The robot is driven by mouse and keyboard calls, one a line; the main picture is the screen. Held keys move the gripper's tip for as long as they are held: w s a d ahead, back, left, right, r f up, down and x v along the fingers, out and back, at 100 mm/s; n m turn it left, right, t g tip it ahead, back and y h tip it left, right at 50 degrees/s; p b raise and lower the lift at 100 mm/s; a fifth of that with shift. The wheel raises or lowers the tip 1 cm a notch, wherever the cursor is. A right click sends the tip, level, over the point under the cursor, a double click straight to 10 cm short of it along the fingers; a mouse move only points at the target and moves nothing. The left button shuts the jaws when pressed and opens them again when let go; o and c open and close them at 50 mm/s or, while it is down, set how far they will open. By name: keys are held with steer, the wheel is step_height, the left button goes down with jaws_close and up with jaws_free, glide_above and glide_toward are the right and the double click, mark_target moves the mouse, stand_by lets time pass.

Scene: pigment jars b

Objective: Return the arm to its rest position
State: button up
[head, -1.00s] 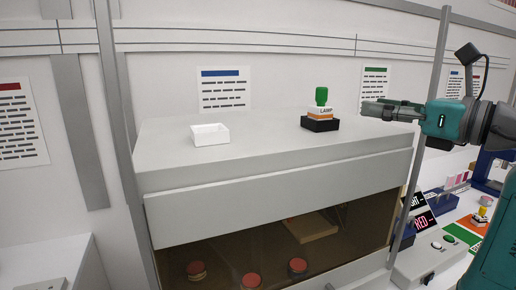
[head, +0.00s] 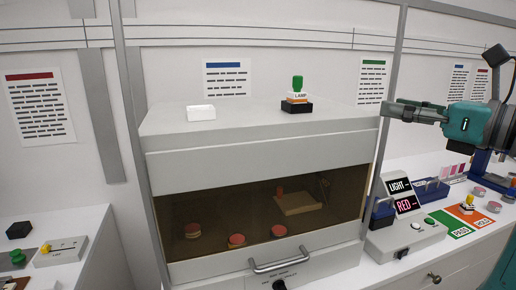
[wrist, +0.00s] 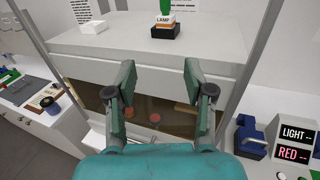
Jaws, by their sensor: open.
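My gripper (head: 388,110) is at the right of the head view, level with the top of a grey cabinet and pointing left. In the wrist view my gripper (wrist: 158,85) shows its two fingers wide apart with nothing between them. The cabinet (head: 250,150) lies beyond the fingers, with its dark window below. My teal arm reaches in from the right edge of the head view.
A white tray (head: 201,113) and a lamp block with a green top (head: 297,97) stand on the cabinet. Red-lidded jars (head: 236,240) sit behind its window, above a handle (head: 282,262). At right are LIGHT/RED displays (head: 403,195) and a switch box (head: 405,238).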

steer(key=s+a+f+m+g+y, duration=0.1)
steer(key=s+a+f+m+y, duration=0.35)
steer(key=f, duration=0.75)
steer(key=s+a+f+m+g+y, duration=0.1)
steer(key=s+a+f+m+y, duration=0.1)
steer(key=s+a+f+y, duration=0.75)
steer(key=s+d+f+n+t+h, duration=0.1)
steer(key=s+d+f+n+h, duration=0.3)
steer(key=s+f+n+h, duration=0.8)
steer(key=s+d+f+n+t+h, duration=0.1)
steer(key=s+d+f+n+h, duration=0.2)
steer(key=s+f+n+h, duration=1)
steer(key=s+f+n, duration=0.5)
steer(key=f+n, duration=0.2)
steer(key=n, duration=0.3)
steer(key=shift+s+d+f+t, duration=0.2)
steer(key=shift+d+f+t, duration=0.1)
steer(key=shift+d+f, duration=0.1)
